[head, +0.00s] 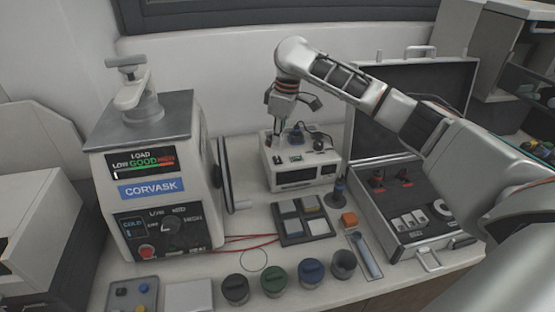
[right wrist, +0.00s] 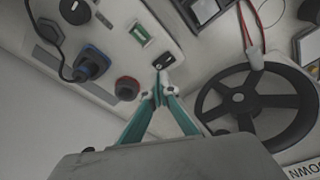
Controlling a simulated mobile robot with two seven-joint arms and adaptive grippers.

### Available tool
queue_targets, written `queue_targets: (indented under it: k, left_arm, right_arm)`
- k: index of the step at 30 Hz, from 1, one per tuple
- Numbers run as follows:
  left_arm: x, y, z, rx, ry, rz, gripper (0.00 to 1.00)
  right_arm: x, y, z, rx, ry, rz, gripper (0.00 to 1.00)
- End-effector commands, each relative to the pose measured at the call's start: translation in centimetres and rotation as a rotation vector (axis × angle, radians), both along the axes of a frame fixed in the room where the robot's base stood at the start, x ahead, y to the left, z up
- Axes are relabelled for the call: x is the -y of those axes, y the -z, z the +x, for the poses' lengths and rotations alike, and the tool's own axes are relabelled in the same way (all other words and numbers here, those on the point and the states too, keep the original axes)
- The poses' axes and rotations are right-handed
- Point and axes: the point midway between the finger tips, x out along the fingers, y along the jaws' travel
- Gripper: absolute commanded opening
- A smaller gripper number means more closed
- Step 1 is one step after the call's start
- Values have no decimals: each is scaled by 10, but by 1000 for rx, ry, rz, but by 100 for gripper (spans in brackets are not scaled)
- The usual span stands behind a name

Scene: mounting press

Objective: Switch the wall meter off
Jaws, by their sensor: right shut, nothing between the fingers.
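The wall meter (head: 290,178) is a white box with dark display windows on its front, standing at the back of the bench. On its top, the right wrist view shows a small black switch (right wrist: 165,61), a green-marked part (right wrist: 141,34), a red round part (right wrist: 127,88) and a blue-and-black plug (right wrist: 92,62). My right gripper (head: 277,143) reaches down over the left part of the meter's top. In the wrist view its closed, empty fingertips (right wrist: 159,84) are right by the black switch; I cannot tell whether they touch it. My left gripper is not in view.
A CORVASK press (head: 190,150) stands left, its black handwheel (right wrist: 258,103) close beside the meter. An open case (head: 366,208) stands right.

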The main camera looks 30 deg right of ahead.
Motion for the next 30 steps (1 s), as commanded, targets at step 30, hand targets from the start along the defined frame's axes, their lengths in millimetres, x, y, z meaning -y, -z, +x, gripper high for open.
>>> queue_targets:
  k: [30]
  left_arm:
    - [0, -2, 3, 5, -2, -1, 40]
  right_arm:
    - [0, -35, 0, 0, 1, 0, 0]
